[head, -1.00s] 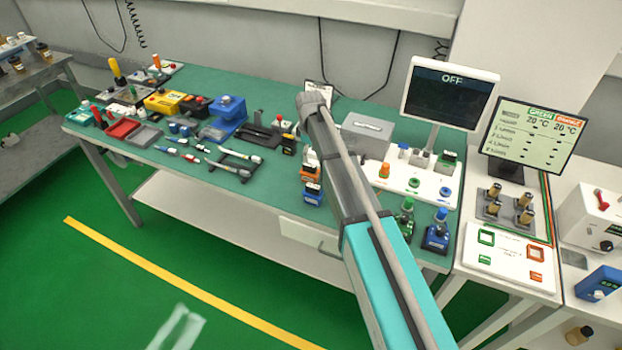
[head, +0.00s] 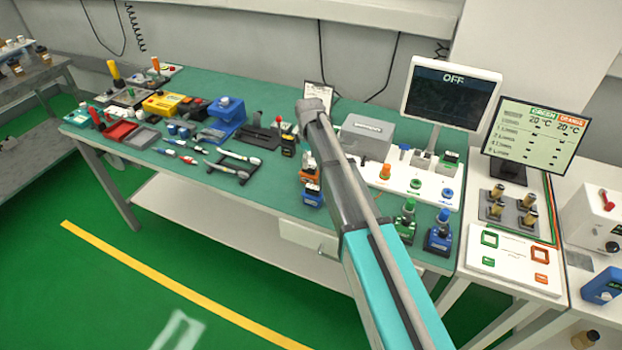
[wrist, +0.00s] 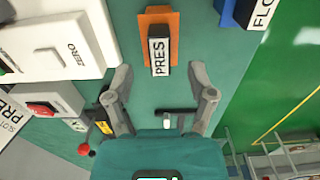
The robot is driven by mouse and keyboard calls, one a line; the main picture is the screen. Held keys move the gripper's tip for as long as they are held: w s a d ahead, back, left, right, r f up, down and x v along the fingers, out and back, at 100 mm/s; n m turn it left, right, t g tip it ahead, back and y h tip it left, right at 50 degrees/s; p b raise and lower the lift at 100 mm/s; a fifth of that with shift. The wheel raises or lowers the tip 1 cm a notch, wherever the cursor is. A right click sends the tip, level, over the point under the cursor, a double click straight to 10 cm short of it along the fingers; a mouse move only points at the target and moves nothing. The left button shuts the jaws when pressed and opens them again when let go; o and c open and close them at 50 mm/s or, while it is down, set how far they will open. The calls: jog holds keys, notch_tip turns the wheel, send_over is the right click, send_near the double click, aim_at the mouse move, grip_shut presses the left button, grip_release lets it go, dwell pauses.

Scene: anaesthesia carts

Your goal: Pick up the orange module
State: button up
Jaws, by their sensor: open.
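The orange module (wrist: 157,22) is in the wrist view at top centre, an orange base with a dark block and a white label reading "PRES". In the head view it stands near the bench's front edge, partly hidden behind my arm (head: 311,187). My gripper (wrist: 159,72) is open and empty, its two fingers spread to the left and right just below the module in the wrist picture. The module's label lies between the fingertips' directions, apart from both. In the head view my arm hides the gripper.
A blue module (wrist: 240,12) labelled "FLO" stands close to the right of the orange one in the wrist view. Green and blue bottle-like modules (head: 438,235) stand near the front edge. The bench's left half is crowded.

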aim_at(309, 174)
jog(key=shift+f+b, duration=1.4)
jog(key=shift+f, duration=0.35)
jog(key=shift+c, duration=0.2)
grip_shut()
